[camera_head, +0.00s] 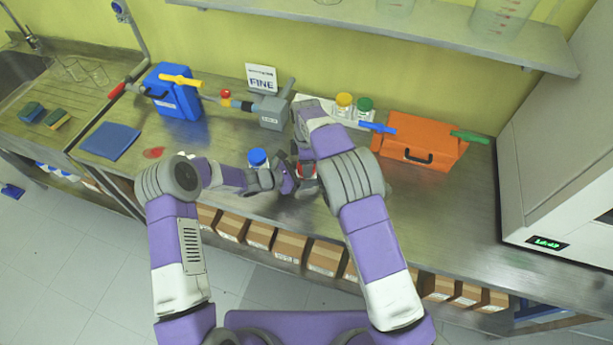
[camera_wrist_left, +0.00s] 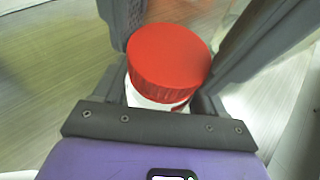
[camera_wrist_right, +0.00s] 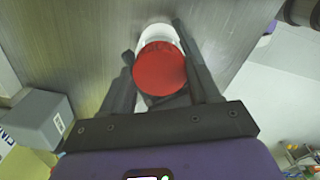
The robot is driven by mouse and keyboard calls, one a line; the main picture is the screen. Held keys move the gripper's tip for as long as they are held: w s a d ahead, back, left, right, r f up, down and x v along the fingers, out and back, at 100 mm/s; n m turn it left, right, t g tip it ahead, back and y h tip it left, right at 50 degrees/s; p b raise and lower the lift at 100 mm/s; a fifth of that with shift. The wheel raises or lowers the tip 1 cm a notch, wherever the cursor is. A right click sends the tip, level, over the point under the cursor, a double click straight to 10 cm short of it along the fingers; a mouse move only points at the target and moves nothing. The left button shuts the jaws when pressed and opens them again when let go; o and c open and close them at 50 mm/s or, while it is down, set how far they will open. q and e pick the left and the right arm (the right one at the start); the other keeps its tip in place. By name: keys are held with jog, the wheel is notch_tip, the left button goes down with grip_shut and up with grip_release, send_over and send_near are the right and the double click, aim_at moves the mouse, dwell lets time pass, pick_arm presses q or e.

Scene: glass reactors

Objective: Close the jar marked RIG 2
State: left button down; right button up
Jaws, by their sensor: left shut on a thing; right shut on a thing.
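A jar with a red lid (camera_head: 308,170) stands on the steel bench, mostly hidden by my grippers in the head view. In the left wrist view the red lid (camera_wrist_left: 168,58) sits on the white jar body (camera_wrist_left: 150,99). My left gripper (camera_head: 288,177) reaches in from the left and is shut on the jar body, below the lid. My right gripper (camera_wrist_right: 160,75) comes down from above and is shut around the red lid. The white jar body (camera_wrist_right: 157,33) shows beyond the lid. No RIG 2 mark is legible.
A blue-lidded jar (camera_head: 257,158) stands close behind my left gripper. Behind are a grey box (camera_head: 273,112), yellow-lidded (camera_head: 344,101) and green-lidded (camera_head: 364,105) jars, a blue case (camera_head: 175,95) and an orange case (camera_head: 420,143).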

jog(key=m, duration=0.4)
jog(key=o, duration=1.2)
jog(key=shift+c, duration=0.2)
jog(key=shift+r, duration=0.1)
